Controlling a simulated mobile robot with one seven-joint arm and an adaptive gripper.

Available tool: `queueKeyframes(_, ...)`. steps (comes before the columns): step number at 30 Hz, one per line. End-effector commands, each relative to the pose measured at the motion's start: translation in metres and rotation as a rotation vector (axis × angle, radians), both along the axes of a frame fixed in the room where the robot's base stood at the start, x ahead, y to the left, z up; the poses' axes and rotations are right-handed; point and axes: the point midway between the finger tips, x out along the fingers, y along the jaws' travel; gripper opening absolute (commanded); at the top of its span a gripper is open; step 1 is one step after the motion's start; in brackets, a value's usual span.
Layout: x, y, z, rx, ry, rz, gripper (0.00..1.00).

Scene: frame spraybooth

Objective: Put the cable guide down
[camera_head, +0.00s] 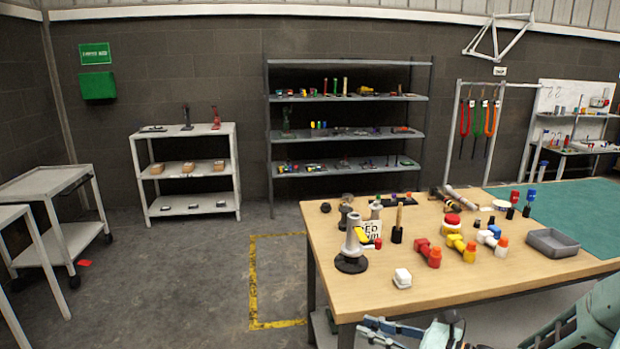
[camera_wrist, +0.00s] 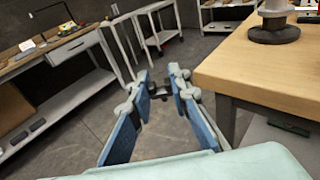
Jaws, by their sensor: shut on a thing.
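My gripper (camera_head: 374,330) is low at the near edge of the wooden table in the head view, its fingers pointing left. In the wrist view my gripper (camera_wrist: 160,86) has its blue-padded fingers closed on a small dark piece, which I take to be the cable guide (camera_wrist: 166,90). It sits between the fingertips, mostly hidden by them, and is clear of any surface. I cannot make out the piece in the head view. The tabletop's corner (camera_wrist: 262,85) is right of the fingers in the wrist view.
Shelves (camera_head: 350,133) stand behind; open floor (camera_head: 190,270) lies left.

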Motion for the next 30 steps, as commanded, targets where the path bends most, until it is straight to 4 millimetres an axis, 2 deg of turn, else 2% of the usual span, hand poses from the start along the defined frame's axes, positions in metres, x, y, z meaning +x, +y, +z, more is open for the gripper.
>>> queueKeyframes(1, 0.000, 0.000, 0.019, 0.001, 0.001, 0.000, 0.08)
queueKeyframes(15, -0.001, 0.001, 0.088, 0.001, 0.001, 0.001, 0.08)
queueKeyframes(21, -0.001, 0.001, 0.101, -0.001, 0.001, 0.001, 0.08)
queueKeyframes(30, -0.001, 0.001, 0.102, 0.000, 0.000, 0.001, 0.08)
